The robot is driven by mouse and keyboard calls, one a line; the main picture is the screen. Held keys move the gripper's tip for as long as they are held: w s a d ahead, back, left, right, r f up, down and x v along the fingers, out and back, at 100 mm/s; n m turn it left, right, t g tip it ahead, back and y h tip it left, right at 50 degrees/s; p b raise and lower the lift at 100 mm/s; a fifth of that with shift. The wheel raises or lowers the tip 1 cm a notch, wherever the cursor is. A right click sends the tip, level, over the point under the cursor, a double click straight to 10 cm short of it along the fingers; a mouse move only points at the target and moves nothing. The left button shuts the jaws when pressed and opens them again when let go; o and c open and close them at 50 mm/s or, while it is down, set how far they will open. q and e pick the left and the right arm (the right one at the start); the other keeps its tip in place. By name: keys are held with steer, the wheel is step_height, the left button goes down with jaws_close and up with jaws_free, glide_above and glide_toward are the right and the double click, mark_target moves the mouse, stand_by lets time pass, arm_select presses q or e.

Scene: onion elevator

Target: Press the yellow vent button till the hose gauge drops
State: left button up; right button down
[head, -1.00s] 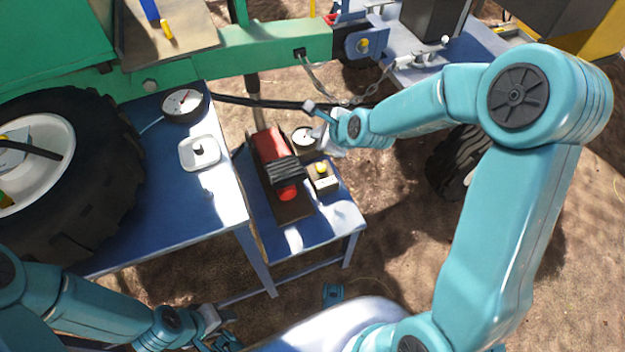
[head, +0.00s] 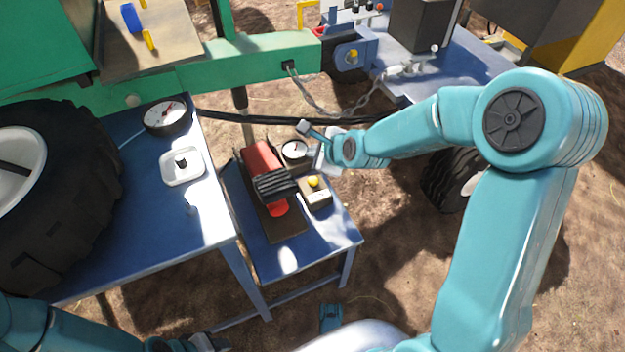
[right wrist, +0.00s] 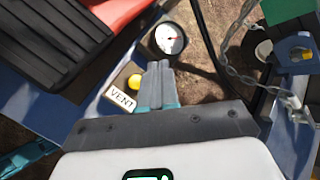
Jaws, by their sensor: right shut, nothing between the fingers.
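The yellow vent button (head: 313,181) sits on top of a small box (head: 317,198) on the low blue table. In the right wrist view the yellow button (right wrist: 135,82) shows uncovered above a white VENT label (right wrist: 122,99). The round hose gauge (head: 295,150) stands just behind the box; its face (right wrist: 170,38) shows a red needle pointing roughly right in the wrist view. My right gripper (right wrist: 158,84) is shut and empty, its fingers beside the button, seemingly apart from it. My left gripper is at the bottom edge of the head view, mostly cut off.
A red device with a black ribbed part (head: 272,186) lies left of the box. A larger gauge (head: 167,116) and a white dish with a black knob (head: 182,166) are on the left blue table (head: 130,215). A black hose and a chain (head: 325,105) hang behind.

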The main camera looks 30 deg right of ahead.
steer(key=b, duration=0.5)
glide_above(315, 182)
steer(key=f, duration=0.6)
steer(key=shift+w+a+f, duration=0.1)
steer(key=shift+w+f, duration=0.1)
steer(key=shift+f, duration=0.1)
steer(key=shift+s+f, duration=0.1)
steer(key=shift+f, duration=0.25)
arm_select(q)
step_height(315, 182, down, 6)
steer(key=w+t, duration=0.1)
steer(key=w, duration=0.1)
steer(key=shift+w+a+r, duration=0.2)
steer(key=shift+a+r, duration=0.05)
steer(key=shift+a, duration=0.1)
steer(key=shift+s, duration=0.1)
steer(key=shift+f+b, duration=0.75)
steer(key=shift+b, duration=0.1)
arm_select(e)
steer(key=shift+f, duration=0.4)
